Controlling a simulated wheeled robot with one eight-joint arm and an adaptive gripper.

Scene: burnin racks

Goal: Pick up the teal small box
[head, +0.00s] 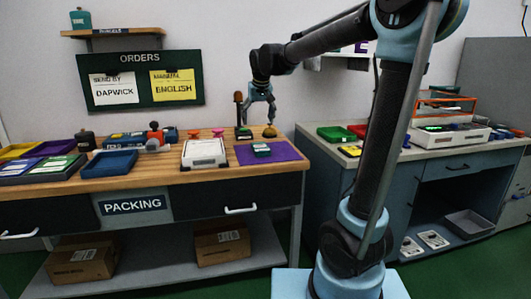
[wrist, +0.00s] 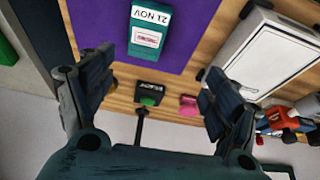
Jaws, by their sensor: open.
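The teal small box (head: 261,150) lies on the purple mat (head: 286,152) at the right part of the packing bench. In the wrist view the box (wrist: 150,32) shows a white label reading "21 NOV" and a pinkish stamp, near the top edge of the picture on the purple mat (wrist: 100,18). My gripper (head: 259,108) hangs above the back of the bench, behind and above the box. In the wrist view my gripper (wrist: 156,72) is open with nothing between its fingers. The box lies beyond the fingertips, clear of them.
A white scale-like device (head: 204,153) stands left of the mat. A small black-and-green item (head: 243,134), a gold-brown lump (head: 269,131) and pink pieces (head: 217,132) sit behind it. Coloured trays (head: 109,163) fill the left side. A teal container (head: 80,18) stands on the wall shelf.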

